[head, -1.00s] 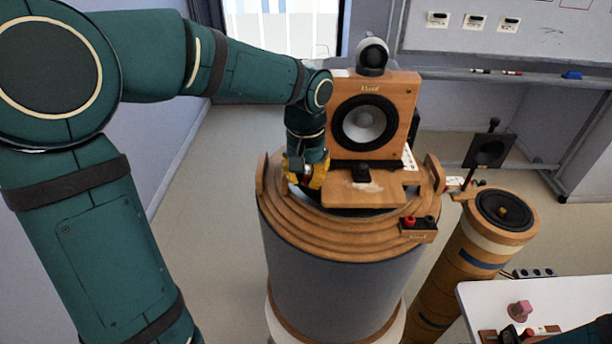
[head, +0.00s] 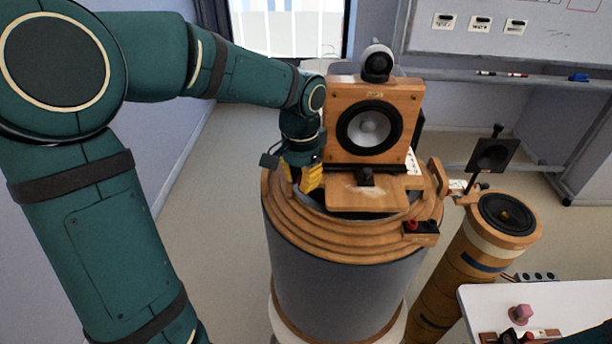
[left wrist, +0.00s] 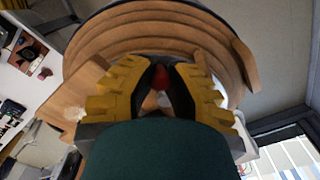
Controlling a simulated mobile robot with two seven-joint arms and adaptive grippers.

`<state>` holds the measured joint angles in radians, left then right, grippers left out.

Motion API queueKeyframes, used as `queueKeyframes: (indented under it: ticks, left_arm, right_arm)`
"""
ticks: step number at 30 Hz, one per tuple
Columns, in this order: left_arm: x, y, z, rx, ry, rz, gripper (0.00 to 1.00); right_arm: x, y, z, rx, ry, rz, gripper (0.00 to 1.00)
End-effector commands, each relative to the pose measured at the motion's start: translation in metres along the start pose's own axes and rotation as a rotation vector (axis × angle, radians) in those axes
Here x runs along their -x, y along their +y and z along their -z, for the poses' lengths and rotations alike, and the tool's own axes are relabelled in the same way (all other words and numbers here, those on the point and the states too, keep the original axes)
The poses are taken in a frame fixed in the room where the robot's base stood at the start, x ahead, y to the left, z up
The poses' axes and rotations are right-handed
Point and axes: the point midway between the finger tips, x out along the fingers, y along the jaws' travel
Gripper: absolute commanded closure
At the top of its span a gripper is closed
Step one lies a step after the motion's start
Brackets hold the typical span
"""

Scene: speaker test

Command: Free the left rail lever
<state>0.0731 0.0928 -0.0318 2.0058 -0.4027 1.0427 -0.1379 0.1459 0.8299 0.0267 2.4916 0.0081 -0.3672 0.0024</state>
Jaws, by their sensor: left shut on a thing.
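My left gripper (head: 308,184) points down at the left side of the round wooden stand top (head: 350,246), left of the wooden speaker panel (head: 340,100). In the left wrist view the yellow fingers of my left gripper (left wrist: 162,80) are closed around a small red-ended piece (left wrist: 160,77), seemingly the left rail lever. Its lower part is hidden between the fingers. In the head view the lever is hidden by the gripper. The panel stands upright on a wooden sled (head: 372,196) with a black clamp block in front. My right gripper does not show.
A black and red terminal block (head: 422,230) sits at the stand's front right. A slim wooden column with a speaker cone (head: 507,214) stands to the right, with a black plate (head: 491,156) behind it. A white table (head: 480,300) with a pink piece (head: 520,313) is at lower right.

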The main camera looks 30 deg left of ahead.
Motion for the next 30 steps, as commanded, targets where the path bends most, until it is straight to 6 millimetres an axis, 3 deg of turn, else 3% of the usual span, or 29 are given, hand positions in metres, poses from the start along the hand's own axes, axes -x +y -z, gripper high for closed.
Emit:
queueKeyframes:
  ticks: [18, 30]
  left_arm:
    - [0.002, -0.023, 0.0, -0.547, 0.002, 0.001, 1.0]
    - [0.002, -0.03, 0.003, -0.733, 0.004, 0.003, 1.0]
  right_arm:
    - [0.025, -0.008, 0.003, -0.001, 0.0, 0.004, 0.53]
    - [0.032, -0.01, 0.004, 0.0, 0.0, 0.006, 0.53]
